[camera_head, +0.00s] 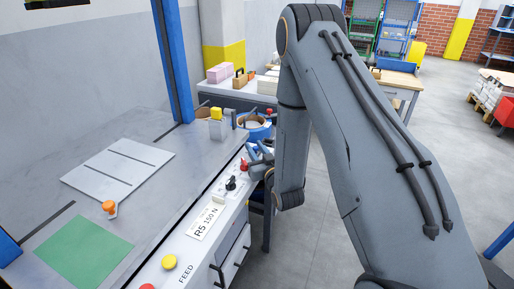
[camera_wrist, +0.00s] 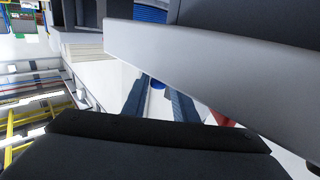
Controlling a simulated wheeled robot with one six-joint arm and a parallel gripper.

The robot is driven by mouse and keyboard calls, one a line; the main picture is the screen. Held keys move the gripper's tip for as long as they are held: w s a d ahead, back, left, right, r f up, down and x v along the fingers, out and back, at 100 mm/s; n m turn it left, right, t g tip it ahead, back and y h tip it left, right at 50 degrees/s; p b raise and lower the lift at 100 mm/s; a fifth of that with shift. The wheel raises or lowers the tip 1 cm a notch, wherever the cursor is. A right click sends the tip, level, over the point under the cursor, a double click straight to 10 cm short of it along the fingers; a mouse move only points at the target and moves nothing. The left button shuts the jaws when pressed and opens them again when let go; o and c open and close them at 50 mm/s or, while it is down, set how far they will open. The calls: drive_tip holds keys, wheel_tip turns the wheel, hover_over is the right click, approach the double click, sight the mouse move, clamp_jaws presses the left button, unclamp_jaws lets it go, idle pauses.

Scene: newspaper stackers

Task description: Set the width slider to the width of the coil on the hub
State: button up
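In the head view a brown coil (camera_head: 250,121) sits on a blue hub (camera_head: 258,133) at the far end of the machine. A small grey block with a yellow top (camera_head: 216,113) stands left of it; I cannot tell whether this is the width slider. My gripper (camera_head: 255,157) is beside the far end of the front panel, just in front of the hub and close to a red knob. In the wrist view its two fingers (camera_wrist: 158,100) stand apart with nothing held between them. A blue round part (camera_wrist: 157,84) shows beyond them.
The front panel carries a black knob (camera_head: 231,184), a label reading R5 150 N (camera_head: 205,222) and a yellow button (camera_head: 169,262). A slotted plate (camera_head: 118,168), an orange knob (camera_head: 109,207) and a green mat (camera_head: 82,252) lie on the table. A workbench (camera_head: 400,80) stands behind.

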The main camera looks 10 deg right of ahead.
drive_tip(key=shift+o, duration=0.7)
drive_tip(key=shift+a, duration=0.1)
drive_tip(key=s+d+b, duration=0.1)
drive_tip(key=s, duration=0.6)
drive_tip(key=shift+s+d, duration=0.2)
drive_tip(key=shift+s, duration=0.15)
